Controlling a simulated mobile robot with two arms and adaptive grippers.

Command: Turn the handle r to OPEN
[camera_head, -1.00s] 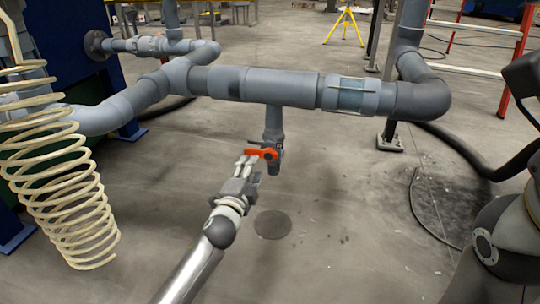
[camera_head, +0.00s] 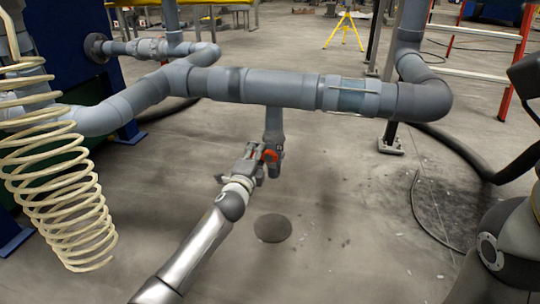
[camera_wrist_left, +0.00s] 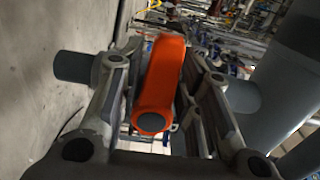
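The orange handle r (camera_head: 270,156) sits on a grey valve (camera_head: 274,170) on the short pipe that hangs below the large horizontal pipe. My left gripper (camera_head: 254,152) is at the handle, its fingers reaching around it and partly hiding it in the head view. In the left wrist view the orange handle (camera_wrist_left: 160,85) lies between the two spread fingers of my left gripper (camera_wrist_left: 165,88). Gaps show beside the handle, the right one wider; contact on the left cannot be told. My right gripper is not in view.
The large grey pipe (camera_head: 280,87) runs just above the valve. A coiled cream hose (camera_head: 65,190) hangs at the left. A black cable (camera_head: 420,205) lies on the floor at the right. The floor around the valve is mostly clear.

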